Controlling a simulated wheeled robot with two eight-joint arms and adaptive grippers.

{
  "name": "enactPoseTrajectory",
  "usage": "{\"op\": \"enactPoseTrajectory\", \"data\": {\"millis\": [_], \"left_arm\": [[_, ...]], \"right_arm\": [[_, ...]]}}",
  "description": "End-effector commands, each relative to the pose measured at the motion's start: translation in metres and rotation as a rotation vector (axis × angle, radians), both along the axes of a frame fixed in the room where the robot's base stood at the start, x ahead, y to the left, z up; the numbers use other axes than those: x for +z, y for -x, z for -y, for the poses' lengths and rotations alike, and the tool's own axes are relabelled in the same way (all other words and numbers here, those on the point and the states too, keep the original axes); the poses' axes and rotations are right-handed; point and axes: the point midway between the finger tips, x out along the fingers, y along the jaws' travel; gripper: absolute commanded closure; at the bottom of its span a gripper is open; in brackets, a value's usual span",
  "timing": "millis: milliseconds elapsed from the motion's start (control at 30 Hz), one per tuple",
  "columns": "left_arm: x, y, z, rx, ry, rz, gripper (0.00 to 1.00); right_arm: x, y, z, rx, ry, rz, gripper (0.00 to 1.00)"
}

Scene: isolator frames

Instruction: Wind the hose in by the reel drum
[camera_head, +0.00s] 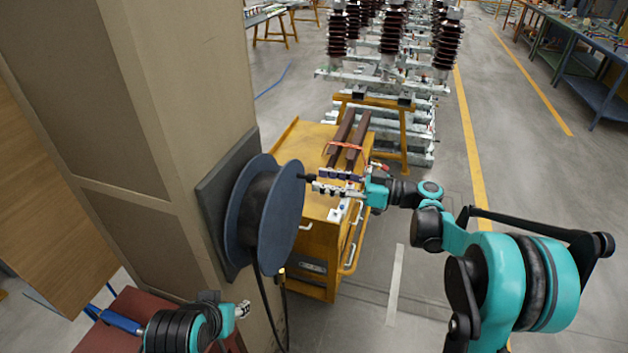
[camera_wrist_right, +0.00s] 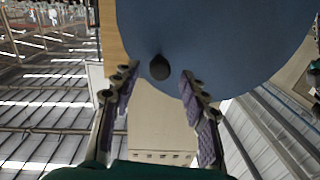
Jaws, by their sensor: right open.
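The reel drum (camera_head: 286,222) is a blue-grey spool on a dark backing plate (camera_head: 212,205) fixed to a beige pillar. A short dark crank knob (camera_head: 308,177) sticks out from its front flange. In the right wrist view the flange (camera_wrist_right: 225,40) fills the top, and the knob (camera_wrist_right: 159,67) shows between the finger tips. My right gripper (camera_head: 318,181) is open around the knob, with gaps on both sides. The black hose (camera_head: 268,310) hangs down from the drum; its lower end is not clear. My left gripper (camera_head: 243,309) is low by the pillar, its jaws too small to read.
A yellow tool cabinet (camera_head: 318,240) with brown bars (camera_head: 348,140) on top stands behind my right gripper. Insulator frames (camera_head: 390,75) stand further back. The pillar (camera_head: 165,120) bounds the left. Open floor (camera_head: 530,190) lies to the right, with workbenches beyond.

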Motion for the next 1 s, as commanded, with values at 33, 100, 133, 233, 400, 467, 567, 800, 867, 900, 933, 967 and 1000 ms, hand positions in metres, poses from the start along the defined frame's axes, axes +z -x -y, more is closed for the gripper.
{"op": "enactPoseTrajectory", "data": {"millis": [33, 100, 133, 233, 400, 467, 567, 800, 867, 900, 933, 967, 1000], "left_arm": [[-0.003, 0.0, 0.0, 0.0, 0.0, 0.0, 0.56], [-0.004, 0.0, 0.0, 0.0, 0.0, 0.0, 0.56], [-0.005, 0.0, 0.0, 0.0, 0.0, 0.0, 0.56], [-0.006, 0.0, 0.0, 0.0, 0.0, 0.0, 0.56], [-0.006, 0.0, 0.0, 0.0, 0.0, 0.0, 0.56], [-0.006, 0.0, 0.0, 0.0, 0.0, 0.0, 0.56], [-0.006, 0.0, 0.0, 0.0, 0.0, 0.0, 0.56], [-0.006, 0.0, 0.0, 0.0, 0.0, 0.0, 0.56], [-0.006, 0.0, 0.0, 0.0, 0.0, 0.0, 0.56], [-0.006, 0.0, 0.0, 0.0, 0.0, 0.0, 0.56], [-0.006, 0.0, 0.0, 0.0, 0.0, 0.0, 0.56], [-0.006, 0.0, 0.0, 0.0, 0.0, 0.0, 0.56], [-0.007, 0.0, 0.0, 0.0, 0.0, 0.0, 0.56]], "right_arm": [[-0.001, -0.002, -0.009, 0.002, 0.001, 0.0, 0.56], [-0.001, -0.004, -0.018, 0.002, 0.001, -0.001, 0.56], [-0.001, -0.005, -0.021, 0.001, 0.001, -0.001, 0.56], [0.0, -0.008, -0.029, 0.0, 0.001, -0.001, 0.56], [0.0, -0.009, -0.032, -0.001, 0.001, -0.002, 0.56], [0.0, -0.009, -0.032, -0.002, 0.001, -0.002, 0.56], [0.0, -0.009, -0.032, -0.002, 0.001, -0.002, 0.59], [0.0, -0.009, -0.032, -0.002, 0.001, -0.002, 1.0], [0.0, -0.009, -0.032, -0.001, 0.001, -0.002, 1.0], [0.0, -0.009, -0.032, -0.001, 0.0, -0.003, 1.0], [0.0, -0.009, -0.032, -0.001, 0.0, -0.004, 1.0], [0.0, -0.009, -0.032, -0.001, -0.001, -0.006, 1.0], [-0.001, -0.01, -0.032, -0.001, -0.002, -0.011, 1.0]]}}
